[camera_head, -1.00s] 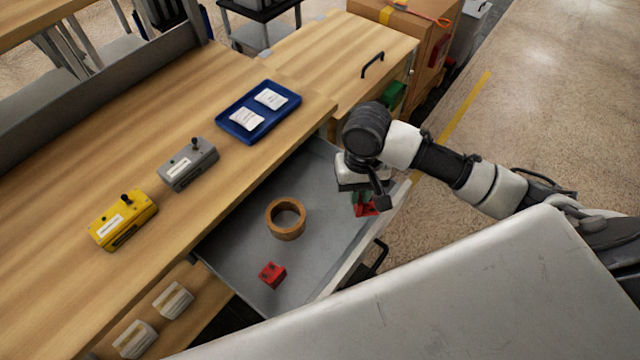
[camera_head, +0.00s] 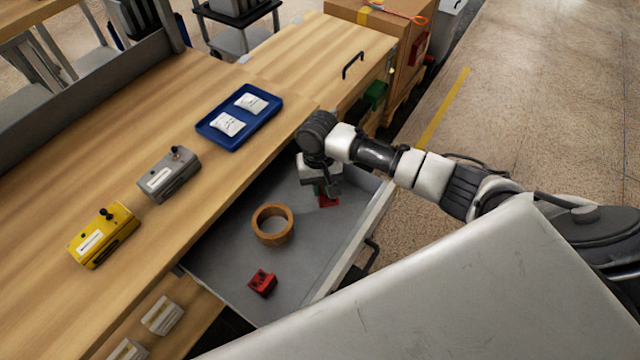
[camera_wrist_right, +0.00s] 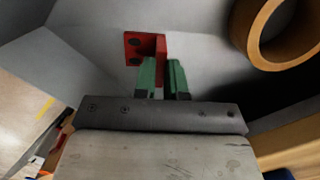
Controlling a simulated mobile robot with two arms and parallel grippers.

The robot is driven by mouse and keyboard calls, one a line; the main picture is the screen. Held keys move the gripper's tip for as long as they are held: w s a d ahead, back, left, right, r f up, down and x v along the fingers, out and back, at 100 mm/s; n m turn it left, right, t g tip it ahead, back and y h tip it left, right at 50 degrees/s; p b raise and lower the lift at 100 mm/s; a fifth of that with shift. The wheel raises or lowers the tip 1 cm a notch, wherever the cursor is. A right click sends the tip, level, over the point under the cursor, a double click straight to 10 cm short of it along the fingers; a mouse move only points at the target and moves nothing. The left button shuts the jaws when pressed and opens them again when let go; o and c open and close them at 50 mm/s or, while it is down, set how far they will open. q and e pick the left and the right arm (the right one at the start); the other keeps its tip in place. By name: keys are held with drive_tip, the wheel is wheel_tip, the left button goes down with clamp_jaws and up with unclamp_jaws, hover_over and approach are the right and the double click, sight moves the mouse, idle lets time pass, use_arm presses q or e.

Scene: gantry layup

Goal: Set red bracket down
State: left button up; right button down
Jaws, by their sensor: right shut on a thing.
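My right gripper (camera_head: 322,191) reaches down into the open grey drawer (camera_head: 222,262), near its far right end. In the right wrist view its green-tipped fingers (camera_wrist_right: 163,75) are shut on a red bracket (camera_wrist_right: 146,46), an angled piece with dark holes. In the head view the held red bracket (camera_head: 328,201) shows just below the fingers, partly hidden by the gripper. I cannot tell whether it touches the drawer floor. A second red bracket (camera_head: 262,282) lies in the near part of the drawer. My left gripper is not in view.
A wooden ring (camera_head: 272,225) lies mid-drawer, between the two brackets; it also shows in the wrist view (camera_wrist_right: 283,35). On the bench (camera_head: 150,105) are a blue tray (camera_head: 206,130) with two white packets, a grey control box (camera_head: 168,174) and a yellow one (camera_head: 103,235).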

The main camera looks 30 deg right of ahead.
drive_tip(key=c, duration=1.2)
unclamp_jaws()
drive_tip(key=r, duration=0.4)
drive_tip(key=w+r, duration=0.1)
drive_tip(key=r, duration=0.3)
drive_tip(key=r+p, duration=0.1)
drive_tip(key=r, duration=0.3)
drive_tip(key=shift+w+d, duration=0.1)
drive_tip(key=shift+w, duration=0.1)
